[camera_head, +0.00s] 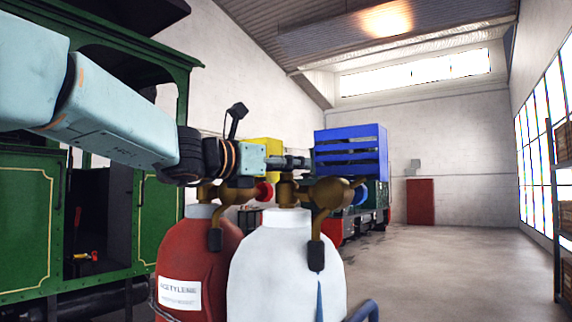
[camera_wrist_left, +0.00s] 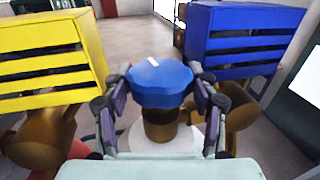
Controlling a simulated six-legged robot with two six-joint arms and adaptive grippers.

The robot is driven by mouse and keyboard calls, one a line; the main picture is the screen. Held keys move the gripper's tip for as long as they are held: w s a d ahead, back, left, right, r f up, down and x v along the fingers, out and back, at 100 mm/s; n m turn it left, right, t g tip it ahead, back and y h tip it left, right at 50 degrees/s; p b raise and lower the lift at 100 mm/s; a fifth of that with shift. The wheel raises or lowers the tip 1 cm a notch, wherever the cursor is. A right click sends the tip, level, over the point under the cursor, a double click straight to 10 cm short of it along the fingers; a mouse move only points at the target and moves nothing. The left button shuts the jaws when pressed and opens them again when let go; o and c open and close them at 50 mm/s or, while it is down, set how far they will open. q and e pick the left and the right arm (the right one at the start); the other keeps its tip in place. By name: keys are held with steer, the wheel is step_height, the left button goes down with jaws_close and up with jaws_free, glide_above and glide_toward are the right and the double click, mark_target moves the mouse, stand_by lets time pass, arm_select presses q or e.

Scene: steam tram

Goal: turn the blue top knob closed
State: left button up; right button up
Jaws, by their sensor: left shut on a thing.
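The blue top knob (camera_wrist_left: 160,84) is faceted, with a short white mark near its far edge. It sits on a brass valve stem (camera_wrist_left: 160,125) above the white cylinder (camera_head: 285,262). My left gripper (camera_head: 300,163) comes in from the left over the white cylinder's valve. In the left wrist view its fingers (camera_wrist_left: 160,98) lie on both sides of the knob and are shut on it. In the head view I cannot make out the top knob at the gripper. A separate blue side knob (camera_head: 361,196) shows right of the brass regulator (camera_head: 332,192). My right gripper is out of view.
A red acetylene cylinder (camera_head: 193,255) with a red knob (camera_head: 264,191) stands left of the white one. Slatted yellow (camera_wrist_left: 50,55) and blue (camera_wrist_left: 245,40) boxes flank the gripper in the wrist view. A green tram (camera_head: 160,215) is at left. The floor (camera_head: 450,265) at right is clear.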

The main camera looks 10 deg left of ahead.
arm_select(q)
steer(key=m+g+h+p, duration=0.1)
steer(key=h+p, duration=0.1)
steer(key=shift+r+m+g+p, duration=0.3)
steer(key=shift+m+g+p, duration=0.05)
steer(key=shift+m+g, duration=0.05)
steer(key=shift+m+g+h+p, duration=0.6)
steer(key=shift+g+h+p, duration=0.1)
steer(key=shift+h+p, duration=0.15)
steer(key=shift+f, duration=0.15)
steer(key=o, duration=1.2)
steer(key=shift+w+d+f, duration=0.15)
steer(key=shift+c, duration=0.2)
